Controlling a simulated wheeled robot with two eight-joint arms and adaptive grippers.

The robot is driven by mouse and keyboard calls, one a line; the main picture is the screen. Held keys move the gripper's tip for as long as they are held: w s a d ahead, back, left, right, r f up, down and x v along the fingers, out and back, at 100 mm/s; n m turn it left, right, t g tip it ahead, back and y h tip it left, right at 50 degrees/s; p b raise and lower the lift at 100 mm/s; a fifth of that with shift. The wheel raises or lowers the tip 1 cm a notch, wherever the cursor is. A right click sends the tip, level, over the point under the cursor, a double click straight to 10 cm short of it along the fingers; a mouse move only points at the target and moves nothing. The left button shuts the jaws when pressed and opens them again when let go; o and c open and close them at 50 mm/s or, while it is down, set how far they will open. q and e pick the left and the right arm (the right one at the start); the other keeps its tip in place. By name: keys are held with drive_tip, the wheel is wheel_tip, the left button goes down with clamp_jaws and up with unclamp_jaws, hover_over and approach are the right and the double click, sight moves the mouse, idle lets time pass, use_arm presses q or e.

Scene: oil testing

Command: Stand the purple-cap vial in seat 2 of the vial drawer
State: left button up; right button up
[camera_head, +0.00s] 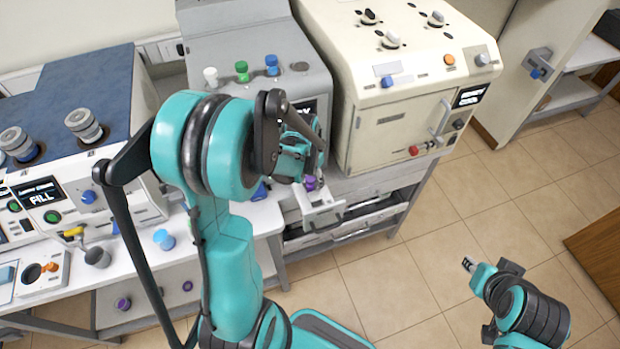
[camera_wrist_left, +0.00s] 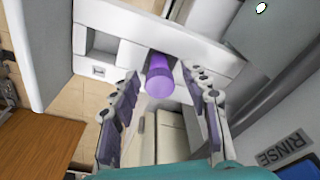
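The purple-cap vial (camera_head: 310,183) is at the pulled-out vial drawer (camera_head: 322,217), below my left gripper (camera_head: 303,168). In the left wrist view the purple cap (camera_wrist_left: 158,77) lies between the tips of my left gripper (camera_wrist_left: 162,82), with a gap on both sides. The fingers are open and apart from it. The vial appears to stand in the drawer (camera_wrist_left: 128,55); its lower part is hidden, and I cannot read its seat number. An empty square opening shows to its left. My right gripper (camera_head: 470,265) is over the floor at right, too small to judge.
White, green (camera_head: 241,71) and blue vials stand on the grey machine, beside an empty hole. A blue-capped vial (camera_head: 164,239) is on the bench. The cream oven (camera_head: 395,125) stands close to the right of the drawer.

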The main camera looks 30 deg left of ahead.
use_arm(q)
drive_tip(key=shift+r+p, duration=0.35)
drive_tip(key=shift+r, duration=0.15)
wheel_tip(320, 180, up, 11)
drive_tip(key=s+p, duration=0.2)
drive_tip(key=s+d+r+n+t, duration=0.1)
drive_tip(key=s+d+r+t, duration=0.4)
drive_tip(key=s+d, duration=0.4)
drive_tip(key=shift+d+r+t, duration=0.4)
drive_tip(key=shift+d+r, duration=0.25)
drive_tip(key=shift+d, duration=0.2)
